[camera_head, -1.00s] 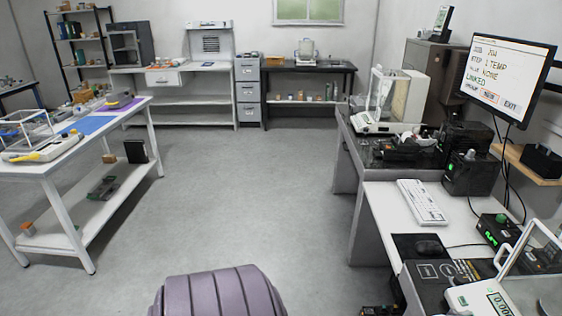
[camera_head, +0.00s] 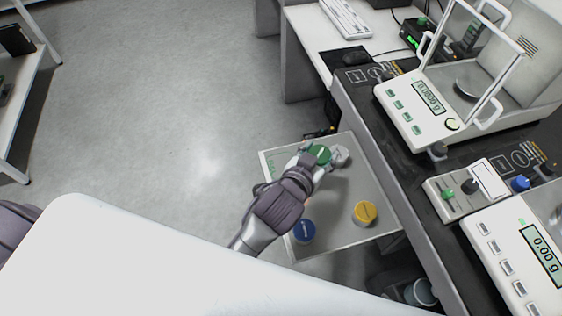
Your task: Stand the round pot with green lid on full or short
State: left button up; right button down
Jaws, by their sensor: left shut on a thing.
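The round pot with green lid (camera_head: 319,154) is at the far end of a pale pull-out board (camera_head: 345,195) beside the dark bench. My left gripper (camera_head: 313,160) is shut on this pot; its fingers and my arm hide most of the pot's body. I cannot tell whether the pot touches the board. A faint green marking (camera_head: 270,168) shows on the board's left edge, too small to read. My right gripper is not in view.
A blue-lidded pot (camera_head: 304,231) and a yellow-lidded pot (camera_head: 365,213) stand on the board's near part. A small whitish thing (camera_head: 341,156) lies right of the green lid. Balances (camera_head: 417,115) and a control box (camera_head: 471,190) crowd the bench at right. Floor at left is clear.

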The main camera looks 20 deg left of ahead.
pick_arm(q)
jog(key=w+a+f, duration=0.1)
jog(key=a+f, duration=0.1)
jog(key=a, duration=0.1)
jog(key=w+a+f, duration=0.1)
jog(key=a+f, duration=0.1)
jog(key=a, duration=0.1)
jog(key=w+a+f, duration=0.1)
jog(key=a+f, duration=0.1)
jog(key=a, duration=0.2)
jog(key=shift+w+a+f, duration=0.1)
jog(key=shift+w, duration=0.25)
jog(key=shift+f, duration=2)
jog(key=shift+f, duration=0.1)
jog(key=o, duration=1.3)
jog(key=shift+f, duration=0.1)
jog(key=shift+r, duration=0.25)
jog(key=shift+s, duration=0.35)
jog(key=v, duration=1.1)
jog(key=shift+s+a+r, duration=0.1)
jog(key=shift+s+r, duration=0.05)
